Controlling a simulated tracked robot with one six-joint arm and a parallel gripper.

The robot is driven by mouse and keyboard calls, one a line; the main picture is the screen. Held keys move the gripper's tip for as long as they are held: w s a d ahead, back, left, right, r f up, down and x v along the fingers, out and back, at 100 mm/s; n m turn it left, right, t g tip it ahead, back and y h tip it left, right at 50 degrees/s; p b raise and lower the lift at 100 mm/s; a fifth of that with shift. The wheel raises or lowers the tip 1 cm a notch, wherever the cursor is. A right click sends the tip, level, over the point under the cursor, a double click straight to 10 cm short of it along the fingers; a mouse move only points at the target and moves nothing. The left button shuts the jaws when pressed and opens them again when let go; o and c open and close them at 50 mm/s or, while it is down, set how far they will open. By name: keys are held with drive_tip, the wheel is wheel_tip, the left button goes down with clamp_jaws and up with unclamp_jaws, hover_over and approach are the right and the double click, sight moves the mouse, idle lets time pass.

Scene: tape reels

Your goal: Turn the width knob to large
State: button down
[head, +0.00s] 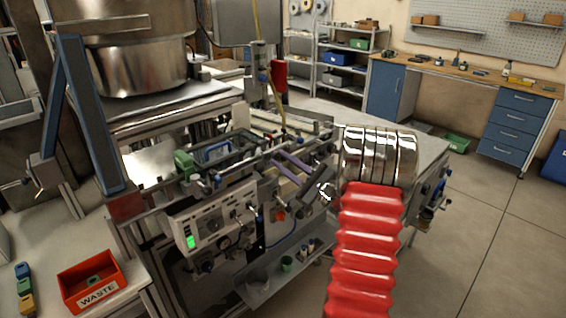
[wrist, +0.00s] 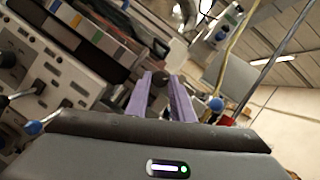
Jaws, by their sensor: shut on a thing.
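My gripper (wrist: 163,88) shows in the wrist view as two pale purple fingers reaching up from the dark palm. They are shut on a dark rounded knob (wrist: 158,77), which sits between the fingertips. I take it to be the width knob; its pointer and any size marks cannot be read. In the head view the purple fingers of my gripper (head: 274,163) reach in from the right to the front of the machine (head: 205,215). The knob is too small or hidden to make out there.
A white control panel with a green-lit display (head: 191,242) is on the machine left of my gripper. A lever with a blue ball end (wrist: 33,127) and a rod with a blue ball (wrist: 215,103) flank the fingers. A red WASTE bin (head: 92,282) stands front left. Open floor lies right.

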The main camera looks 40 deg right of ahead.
drive_tip(key=m+h, duration=0.1)
drive_tip(key=m, duration=0.1)
drive_tip(key=m+h, duration=0.1)
drive_tip(key=m+t+h, duration=0.1)
drive_tip(key=m, duration=0.1)
drive_tip(key=shift+a+f+m, duration=0.2)
drive_tip(key=shift+f+m, duration=0.05)
drive_tip(key=shift+m, duration=0.05)
drive_tip(key=m+h, duration=0.1)
drive_tip(key=m, duration=0.2)
drive_tip(key=m+h, duration=0.2)
drive_tip(key=m, duration=0.1)
drive_tip(key=shift+a, duration=0.15)
drive_tip(key=shift+m+h, duration=0.3)
drive_tip(key=c, duration=1.5)
unclamp_jaws()
drive_tip(key=shift+r, duration=0.15)
drive_tip(key=shift+c, duration=0.2)
drive_tip(key=d+v, duration=0.1)
drive_tip(key=v, duration=1.2)
drive_tip(key=shift+s+a, duration=0.4)
drive_tip(key=shift+a, duration=0.05)
